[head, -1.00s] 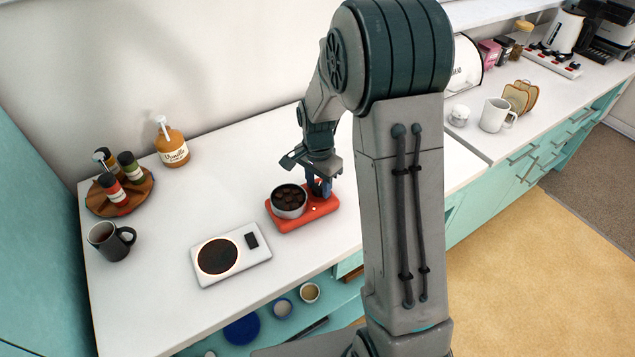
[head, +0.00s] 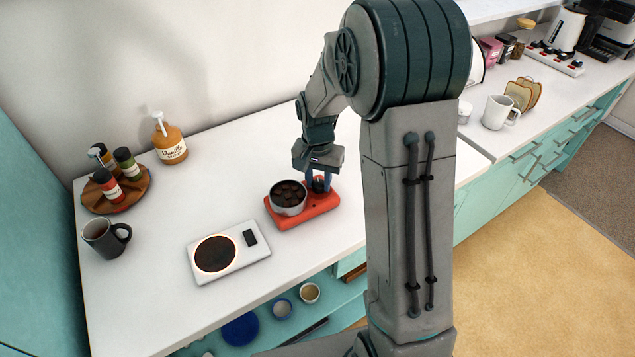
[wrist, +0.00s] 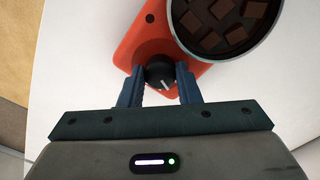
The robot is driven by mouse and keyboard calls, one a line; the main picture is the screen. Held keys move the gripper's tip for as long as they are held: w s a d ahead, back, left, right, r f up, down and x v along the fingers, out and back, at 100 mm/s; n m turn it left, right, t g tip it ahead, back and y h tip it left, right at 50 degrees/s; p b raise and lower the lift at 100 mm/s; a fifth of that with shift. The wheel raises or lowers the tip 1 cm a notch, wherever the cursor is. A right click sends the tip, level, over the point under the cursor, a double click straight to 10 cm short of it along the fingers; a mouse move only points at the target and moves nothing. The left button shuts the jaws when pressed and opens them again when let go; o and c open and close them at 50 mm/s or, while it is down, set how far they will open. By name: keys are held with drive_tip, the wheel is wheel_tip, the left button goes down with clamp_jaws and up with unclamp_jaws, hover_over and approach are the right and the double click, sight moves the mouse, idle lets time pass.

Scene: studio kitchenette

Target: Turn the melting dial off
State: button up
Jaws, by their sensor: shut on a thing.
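The red melting unit (head: 292,219) stands on the white counter, with a grey pot of dark chocolate pieces (head: 288,195) on its left part. Its black dial (wrist: 160,73) has a white pointer line and shows in the wrist view between my fingers. My gripper (wrist: 160,80) is shut on the dial, one blue finger on each side. In the head view my gripper (head: 319,183) points down at the right end of the unit, just beside the pot, and partly hides the dial. A small dark round spot shows on the unit near the dial in the wrist view.
A white hot plate (head: 247,268) with a dark disc lies left of the unit. A dark mug (head: 101,238), a wooden tray of bottles (head: 134,198) and a vanilla bottle (head: 170,143) stand further left. Counter behind the unit is clear.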

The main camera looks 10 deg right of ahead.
sight(318, 184)
drive_tip(key=shift+n+b, duration=0.6)
drive_tip(key=shift+n, duration=1.4)
drive_tip(key=o, duration=1)
wheel_tip(318, 184, up, 14)
drive_tip(key=shift+a+f+b, duration=0.1)
drive_tip(key=shift+b, duration=0.5)
drive_tip(key=shift+s, duration=0.1)
drive_tip(key=s+t, duration=0.1)
drive_tip(key=s, duration=0.6)
drive_tip(key=s+f+n+t, duration=0.1)
drive_tip(key=s, duration=0.6)
drive_tip(key=s+f+n+t, duration=0.1)
drive_tip(key=s, duration=0.6)
drive_tip(key=shift+d+f, duration=0.25)
